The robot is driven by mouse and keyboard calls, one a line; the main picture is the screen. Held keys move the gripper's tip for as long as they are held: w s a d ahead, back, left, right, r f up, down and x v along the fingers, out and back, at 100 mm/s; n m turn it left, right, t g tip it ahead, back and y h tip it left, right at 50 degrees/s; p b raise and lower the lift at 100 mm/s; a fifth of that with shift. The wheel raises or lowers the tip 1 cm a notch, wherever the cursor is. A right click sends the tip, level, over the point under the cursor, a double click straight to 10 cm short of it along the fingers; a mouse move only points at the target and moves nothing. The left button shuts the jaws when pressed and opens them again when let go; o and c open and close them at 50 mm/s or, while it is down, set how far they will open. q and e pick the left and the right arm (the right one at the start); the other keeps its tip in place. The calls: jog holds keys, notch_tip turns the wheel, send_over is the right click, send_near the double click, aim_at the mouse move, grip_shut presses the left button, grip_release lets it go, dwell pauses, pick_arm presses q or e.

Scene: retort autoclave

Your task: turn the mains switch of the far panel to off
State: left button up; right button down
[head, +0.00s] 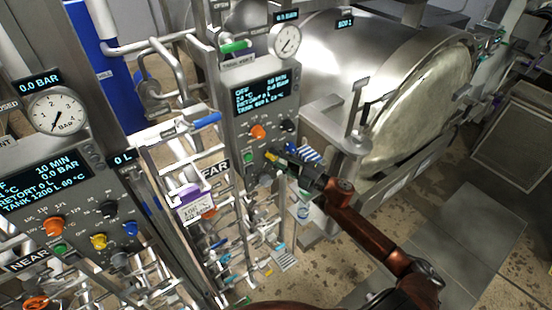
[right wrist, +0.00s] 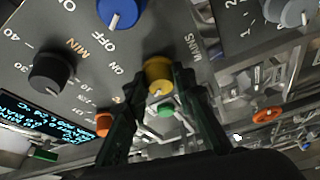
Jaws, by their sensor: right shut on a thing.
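A pale pointer mark shows on the knob's lower part. My left gripper is not in view.
Close around the yellow knob are a blue knob (right wrist: 122,12), a black knob (right wrist: 50,70), an orange knob (right wrist: 104,124) and a green button (right wrist: 166,110). The near panel (head: 75,205) stands at left. A steel retort (head: 330,50) lies behind; open floor is at right.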

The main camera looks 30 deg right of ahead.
dwell(0.3)
jog(key=c, duration=1.6)
grip_release()
jog(key=v, duration=1.2)
jog(key=shift+f, duration=0.1)
